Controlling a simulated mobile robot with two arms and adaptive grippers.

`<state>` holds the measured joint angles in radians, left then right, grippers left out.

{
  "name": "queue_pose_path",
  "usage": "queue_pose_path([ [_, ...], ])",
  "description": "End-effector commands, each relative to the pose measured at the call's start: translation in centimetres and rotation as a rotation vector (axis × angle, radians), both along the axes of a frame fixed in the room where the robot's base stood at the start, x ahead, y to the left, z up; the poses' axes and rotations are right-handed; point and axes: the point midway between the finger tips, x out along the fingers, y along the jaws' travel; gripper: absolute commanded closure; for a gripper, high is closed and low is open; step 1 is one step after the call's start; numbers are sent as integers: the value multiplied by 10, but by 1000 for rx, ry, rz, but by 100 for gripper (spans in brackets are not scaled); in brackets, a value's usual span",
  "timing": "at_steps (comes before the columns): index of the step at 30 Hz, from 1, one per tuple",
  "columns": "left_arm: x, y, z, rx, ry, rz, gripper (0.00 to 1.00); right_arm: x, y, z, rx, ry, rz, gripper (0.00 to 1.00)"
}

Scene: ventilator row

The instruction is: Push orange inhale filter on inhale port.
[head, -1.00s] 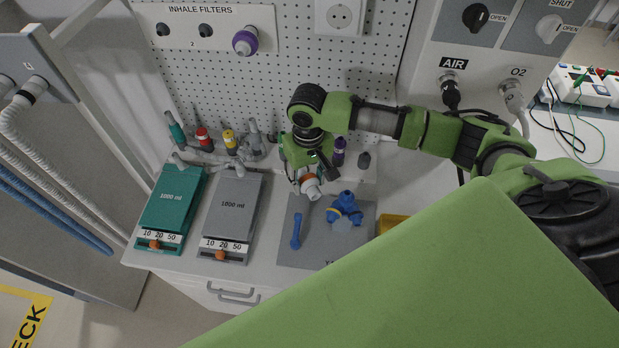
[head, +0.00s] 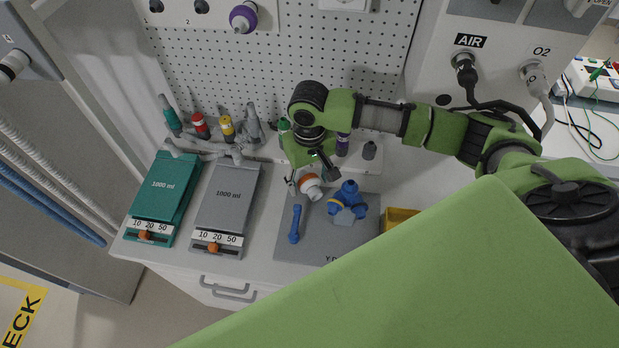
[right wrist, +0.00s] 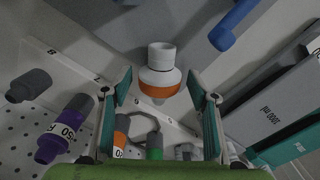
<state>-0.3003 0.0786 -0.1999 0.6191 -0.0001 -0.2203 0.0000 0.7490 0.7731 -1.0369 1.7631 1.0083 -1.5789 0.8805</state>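The orange inhale filter (head: 311,187), white with an orange band, is at the top edge of the grey mat (head: 285,252) in the head view. In the right wrist view the filter (right wrist: 160,84) sits centred between the fingertips of my right gripper (right wrist: 158,80), with a gap on each side. My right gripper (head: 308,180) is open around it, and I cannot tell what supports the filter. No port labelled inhale is readable. A panel at the top left has dark round fittings (head: 200,6) and a purple filter (head: 243,17). My left gripper is not in view.
Green (head: 163,198) and grey (head: 228,205) 1000 ml units stand to the left. A yellow bin (head: 398,217) is to the right. A rack with several coloured fittings lies behind.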

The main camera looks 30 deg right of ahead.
Motion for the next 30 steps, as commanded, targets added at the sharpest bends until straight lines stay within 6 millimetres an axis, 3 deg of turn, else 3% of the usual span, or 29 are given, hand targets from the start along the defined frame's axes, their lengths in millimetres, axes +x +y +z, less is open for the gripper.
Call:
queue_pose_path([
  [11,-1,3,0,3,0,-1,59,0,0,3,1,-1,0,43],
  [21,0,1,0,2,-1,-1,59,1,0,54,0,-3,2,43],
  [30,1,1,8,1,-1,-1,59,0,0,82,0,0,0,43],
])
